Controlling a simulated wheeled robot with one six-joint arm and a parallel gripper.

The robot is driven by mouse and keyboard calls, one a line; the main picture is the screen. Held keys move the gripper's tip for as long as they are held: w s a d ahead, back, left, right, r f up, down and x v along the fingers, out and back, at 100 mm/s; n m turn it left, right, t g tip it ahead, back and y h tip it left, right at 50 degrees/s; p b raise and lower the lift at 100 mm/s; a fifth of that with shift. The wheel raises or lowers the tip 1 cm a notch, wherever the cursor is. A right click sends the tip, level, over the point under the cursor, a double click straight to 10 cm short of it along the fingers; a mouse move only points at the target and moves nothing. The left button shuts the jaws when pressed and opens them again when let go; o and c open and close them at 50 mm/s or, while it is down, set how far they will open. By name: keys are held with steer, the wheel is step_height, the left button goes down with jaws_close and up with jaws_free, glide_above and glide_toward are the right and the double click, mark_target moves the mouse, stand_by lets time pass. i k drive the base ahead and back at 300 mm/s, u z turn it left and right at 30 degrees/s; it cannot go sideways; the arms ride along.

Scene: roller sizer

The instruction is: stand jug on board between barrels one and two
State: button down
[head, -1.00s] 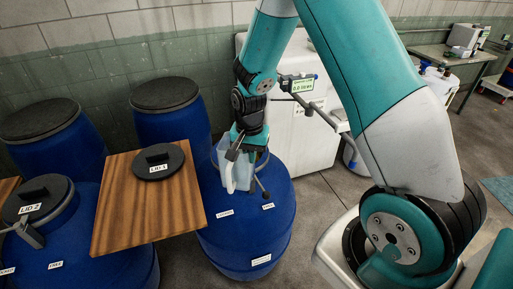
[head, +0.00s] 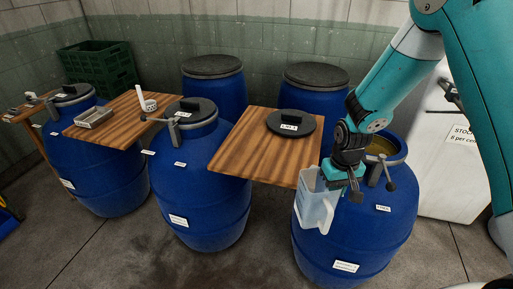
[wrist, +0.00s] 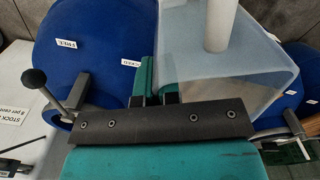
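The translucent jug (head: 314,203) hangs upright from my gripper (head: 343,183), which is shut on it. It is at the left front of the blue open barrel one (head: 365,232), close to the right edge of the wooden board (head: 243,145). I cannot tell whether it touches the board. The jug also shows at upper right in the wrist view (wrist: 250,75), beside the teal fingers (wrist: 155,82). The board spans between barrel one and barrel two (head: 205,165). A black lid marked LID 1 (head: 291,122) lies on its back right part.
The board's front and left parts are bare. Barrel two is closed with a black lid and clamp. A second board (head: 112,122) at left holds a small tray (head: 94,117) and a white tool (head: 148,103). Two closed barrels stand behind; a white cabinet (head: 450,160) stands at right.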

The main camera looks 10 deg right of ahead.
mark_target(251, 155)
steer(key=k, duration=0.25)
steer(key=u, duration=0.9)
steer(key=i, duration=1.2)
steer(key=z, duration=0.6)
